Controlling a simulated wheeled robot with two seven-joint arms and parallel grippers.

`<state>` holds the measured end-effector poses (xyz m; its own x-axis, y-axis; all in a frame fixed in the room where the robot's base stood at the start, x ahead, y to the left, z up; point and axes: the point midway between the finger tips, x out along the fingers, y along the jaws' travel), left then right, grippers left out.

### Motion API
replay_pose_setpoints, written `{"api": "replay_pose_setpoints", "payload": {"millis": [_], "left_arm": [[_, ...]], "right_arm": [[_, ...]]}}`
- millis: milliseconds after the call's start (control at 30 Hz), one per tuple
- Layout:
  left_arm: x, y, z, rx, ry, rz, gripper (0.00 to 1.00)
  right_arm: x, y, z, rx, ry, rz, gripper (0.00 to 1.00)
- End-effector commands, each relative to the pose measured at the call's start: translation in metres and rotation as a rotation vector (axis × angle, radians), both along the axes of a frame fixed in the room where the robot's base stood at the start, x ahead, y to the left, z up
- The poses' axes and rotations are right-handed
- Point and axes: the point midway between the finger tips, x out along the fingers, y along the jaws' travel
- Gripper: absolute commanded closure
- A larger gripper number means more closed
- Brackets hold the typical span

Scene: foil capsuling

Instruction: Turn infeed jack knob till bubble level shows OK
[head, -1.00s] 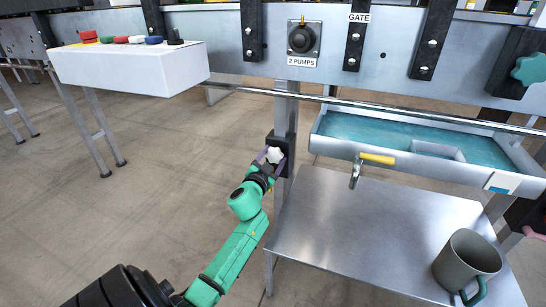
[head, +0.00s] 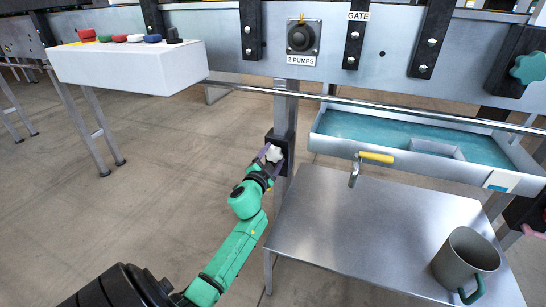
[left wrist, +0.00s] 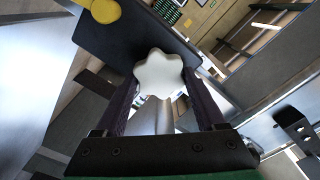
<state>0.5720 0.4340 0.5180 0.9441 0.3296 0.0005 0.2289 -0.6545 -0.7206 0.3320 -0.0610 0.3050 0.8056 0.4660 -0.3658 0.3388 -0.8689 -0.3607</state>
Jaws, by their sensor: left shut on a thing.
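A white star-shaped knob (head: 274,153) sits on a black block on the machine's upright leg. My left gripper (head: 270,159) is shut on it, with one finger on each side. In the left wrist view the knob (left wrist: 160,73) shows between the two dark fingers (left wrist: 158,88), in front of the black block (left wrist: 120,35). I cannot make out a bubble level for certain in either view. My right gripper is not in view.
A steel table (head: 335,225) stands right of the leg, with a grey mug (head: 466,262) on it. A teal-lined tray (head: 345,150) with a yellow-handled tap (head: 376,158) hangs above. A white button box (head: 125,68) juts out at upper left.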

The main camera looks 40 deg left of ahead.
Motion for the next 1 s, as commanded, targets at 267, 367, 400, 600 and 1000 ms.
{"api": "replay_pose_setpoints", "payload": {"millis": [267,367,400,600,1000], "left_arm": [[0.000,0.000,-0.002,-0.002,0.002,0.000,0.00],[-0.001,-0.001,-0.001,-0.003,0.002,0.000,0.00],[-0.003,-0.002,-0.001,-0.003,0.003,-0.001,0.00],[-0.035,-0.013,0.000,-0.006,0.003,-0.001,0.00],[-0.131,-0.045,-0.002,-0.005,0.005,0.002,0.00]], "right_arm": [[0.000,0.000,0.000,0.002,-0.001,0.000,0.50],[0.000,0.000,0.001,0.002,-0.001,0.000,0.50],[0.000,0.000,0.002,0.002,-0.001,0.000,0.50],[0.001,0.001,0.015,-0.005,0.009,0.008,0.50],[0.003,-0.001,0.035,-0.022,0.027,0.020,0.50]]}}
